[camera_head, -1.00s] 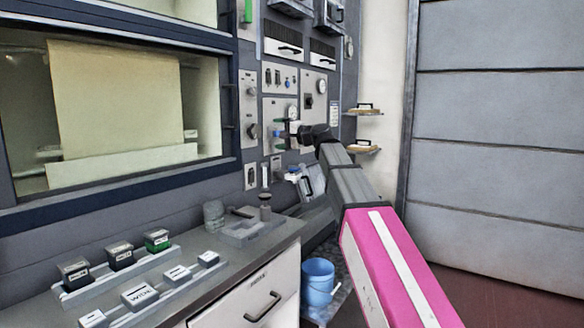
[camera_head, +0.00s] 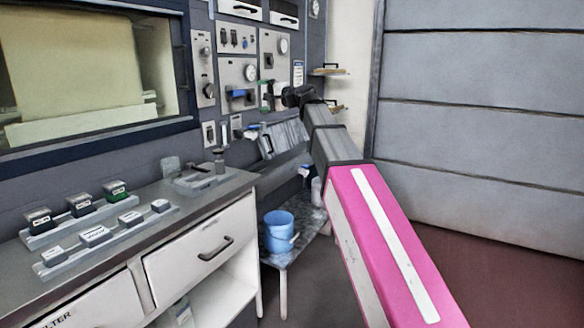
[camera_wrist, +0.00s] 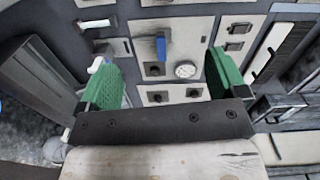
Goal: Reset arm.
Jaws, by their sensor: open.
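My arm, with a pink upper link and grey joints, reaches up from the lower right toward the wall panels in the head view. My gripper (camera_wrist: 162,78) shows in the wrist view with two green fingers spread wide apart and nothing between them. It faces the control panel (camera_wrist: 180,40), which has a blue lever (camera_wrist: 161,46) and a round gauge (camera_wrist: 186,69). In the head view the gripper's green fingertips (camera_head: 267,92) show in part in front of the panels; my arm's end hides the rest. I cannot tell whether the fingers touch the panel.
A counter (camera_head: 225,183) at left bears several small dark and white blocks on racks. A blue bucket (camera_head: 278,232) stands on a low table (camera_head: 305,236) beside my arm. Small shelves (camera_head: 330,72) stick out from the wall. Red floor at right, before the grey shutter (camera_head: 480,120), is clear.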

